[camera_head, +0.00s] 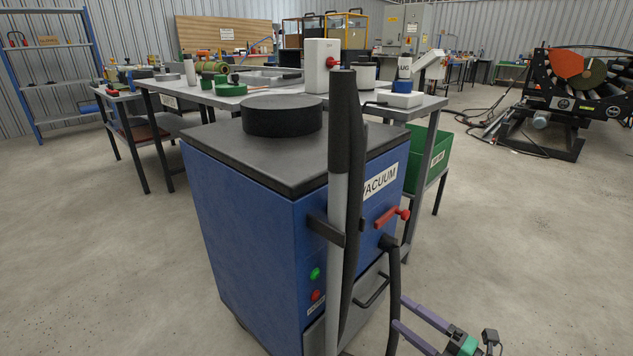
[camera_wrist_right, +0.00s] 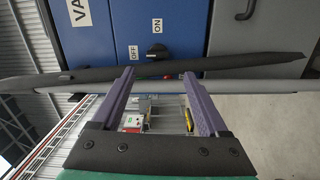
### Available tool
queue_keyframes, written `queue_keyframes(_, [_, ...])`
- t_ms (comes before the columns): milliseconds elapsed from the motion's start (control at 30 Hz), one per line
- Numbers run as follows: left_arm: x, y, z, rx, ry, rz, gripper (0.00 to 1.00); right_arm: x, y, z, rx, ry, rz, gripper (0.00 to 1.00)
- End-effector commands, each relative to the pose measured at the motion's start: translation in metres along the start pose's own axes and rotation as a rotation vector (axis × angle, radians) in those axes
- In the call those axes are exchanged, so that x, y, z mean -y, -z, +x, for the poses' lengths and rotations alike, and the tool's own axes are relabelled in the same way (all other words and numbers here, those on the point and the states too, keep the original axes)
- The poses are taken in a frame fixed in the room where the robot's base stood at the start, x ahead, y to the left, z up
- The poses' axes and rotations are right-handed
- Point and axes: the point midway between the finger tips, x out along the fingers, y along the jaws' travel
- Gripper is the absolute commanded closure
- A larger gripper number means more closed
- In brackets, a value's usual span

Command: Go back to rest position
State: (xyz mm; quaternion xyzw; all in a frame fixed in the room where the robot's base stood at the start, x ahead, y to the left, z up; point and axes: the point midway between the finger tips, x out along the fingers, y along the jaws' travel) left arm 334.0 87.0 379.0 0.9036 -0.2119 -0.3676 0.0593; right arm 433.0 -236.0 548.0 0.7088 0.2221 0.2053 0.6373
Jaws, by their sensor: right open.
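My right gripper (camera_head: 398,311) is low at the right of the head view, its purple fingers apart. In the right wrist view it (camera_wrist_right: 158,74) is open with nothing between the fingers. It faces the blue vacuum cabinet (camera_head: 245,235), whose black rotary knob (camera_wrist_right: 157,53) sits between OFF and ON labels. The vacuum's wand, a grey tube (camera_head: 336,240) with a black grip (camera_head: 343,120), stands upright at the cabinet's front corner. In the wrist view the wand (camera_wrist_right: 240,62) lies across, just past the fingertips. My left gripper is not in view.
A black hose (camera_head: 393,290) hangs close to my right gripper. A red lever (camera_head: 392,217) sticks out from the cabinet. Behind stands a workbench (camera_head: 235,98) with several tools, and a green crate (camera_head: 430,160). Bare concrete floor (camera_head: 540,240) lies at the right.

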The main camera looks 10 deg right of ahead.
Motion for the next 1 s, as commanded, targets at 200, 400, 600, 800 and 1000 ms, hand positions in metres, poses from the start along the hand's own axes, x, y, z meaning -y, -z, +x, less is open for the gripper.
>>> queue_keyframes(200, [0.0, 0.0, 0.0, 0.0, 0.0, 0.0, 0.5, 0.081, 0.014, 0.007, 0.404, 0.036, 0.818, 0.22])
queue_keyframes(400, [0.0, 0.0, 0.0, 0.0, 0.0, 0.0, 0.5, 0.157, 0.089, 0.006, 0.614, 0.22, 1.422, 0.22])
queue_keyframes(600, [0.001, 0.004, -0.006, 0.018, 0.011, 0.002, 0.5, 0.18, 0.163, 0.002, 0.719, 0.417, 1.755, 0.22])
queue_keyframes(800, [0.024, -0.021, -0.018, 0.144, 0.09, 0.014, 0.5, 0.195, 0.146, -0.028, 0.872, 0.474, 1.68, 0.22])
queue_keyframes(1000, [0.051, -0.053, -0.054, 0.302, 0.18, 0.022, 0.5, 0.201, 0.131, -0.081, 1.054, 0.553, 1.6, 0.22])
